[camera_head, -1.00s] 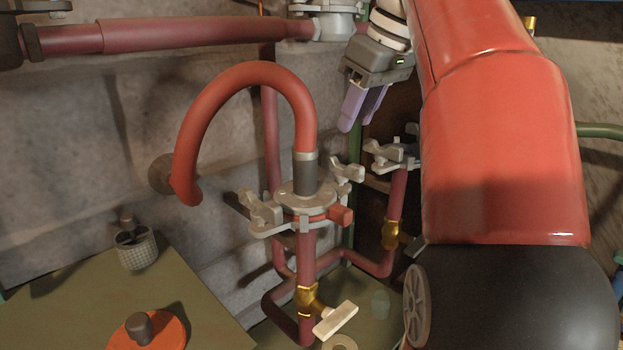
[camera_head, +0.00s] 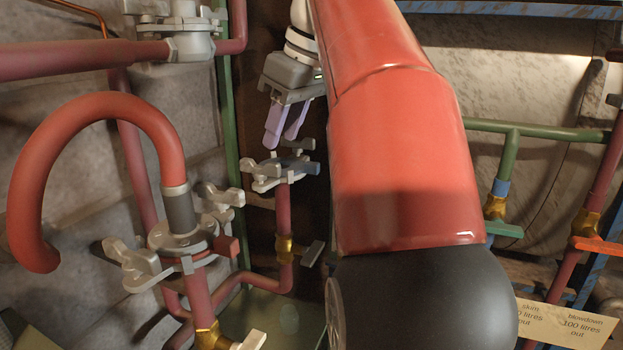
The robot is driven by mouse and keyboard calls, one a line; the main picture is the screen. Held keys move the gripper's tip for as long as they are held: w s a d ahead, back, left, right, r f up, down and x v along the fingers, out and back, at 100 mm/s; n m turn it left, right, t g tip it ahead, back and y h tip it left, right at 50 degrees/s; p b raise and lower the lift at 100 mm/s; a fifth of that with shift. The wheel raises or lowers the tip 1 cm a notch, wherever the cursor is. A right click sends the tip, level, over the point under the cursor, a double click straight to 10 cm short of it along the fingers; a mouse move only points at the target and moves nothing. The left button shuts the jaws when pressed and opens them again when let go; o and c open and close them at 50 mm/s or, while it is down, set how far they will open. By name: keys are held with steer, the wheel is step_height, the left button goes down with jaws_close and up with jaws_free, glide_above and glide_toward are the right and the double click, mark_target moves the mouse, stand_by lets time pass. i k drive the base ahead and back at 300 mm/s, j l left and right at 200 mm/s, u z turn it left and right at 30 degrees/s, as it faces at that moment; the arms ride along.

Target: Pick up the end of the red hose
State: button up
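The red hose (camera_head: 95,108) is a thick arch at the left. One end is fixed by a dark grey sleeve (camera_head: 179,208) in a metal clamp fitting (camera_head: 172,240). Its other end (camera_head: 40,262) hangs free at the lower left, pointing down, with nothing touching it. My gripper (camera_head: 282,138) has two lilac fingers and hangs from the arm to the right of the hose, higher in the picture than the free end. The fingers look apart, with nothing between them. The gripper is clear of the hose.
A second clamped pipe fitting (camera_head: 280,172) stands just below my fingertips. A horizontal dark red pipe (camera_head: 85,55) runs above the hose. A green pipe (camera_head: 530,130) and a sign (camera_head: 566,325) are at the right. My large red arm link covers the centre.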

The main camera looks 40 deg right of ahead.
mark_target(184, 231)
steer(key=z, duration=0.7)
steer(key=l+u, duration=0.35)
steer(key=l, duration=0.2)
steer(key=l+u, duration=0.35)
steer(key=l, duration=0.2)
